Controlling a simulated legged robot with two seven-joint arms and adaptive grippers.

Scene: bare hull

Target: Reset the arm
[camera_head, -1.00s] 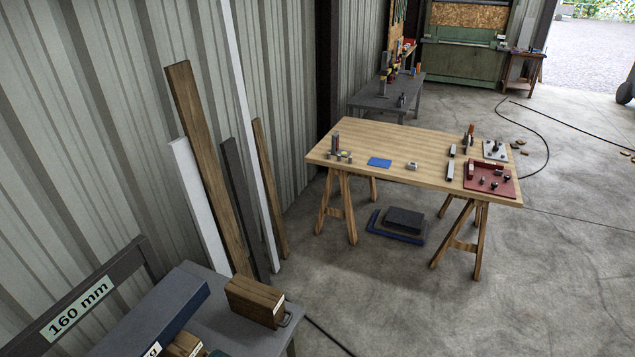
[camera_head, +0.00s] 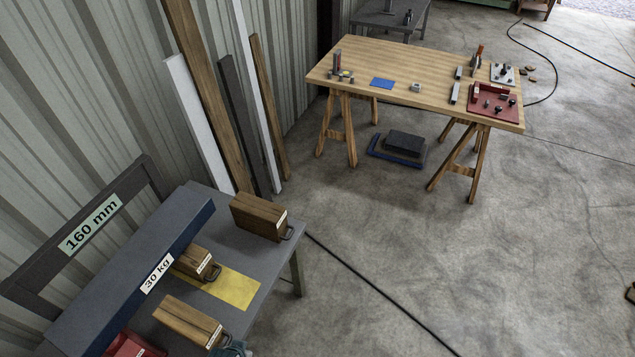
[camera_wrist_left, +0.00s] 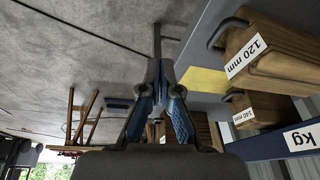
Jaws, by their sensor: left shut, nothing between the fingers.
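My left gripper (camera_wrist_left: 157,68) shows in the left wrist view, with its blue-padded fingers closed together and nothing between them. It points over the edge of the grey bench, with wooden blocks to its right. My left gripper cannot be made out clearly in the head view; a small dark teal shape shows at the bottom edge there, and I cannot tell what it is. My right gripper is in neither view.
The grey bench (camera_head: 262,262) holds handled wooden blocks (camera_head: 258,217), a yellow patch (camera_head: 236,288) and a dark blue beam (camera_head: 135,275) marked 30 kg. Boards (camera_head: 200,95) lean on the wall. A wooden trestle table (camera_head: 425,65) stands beyond. Open concrete floor lies right; a cable crosses it.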

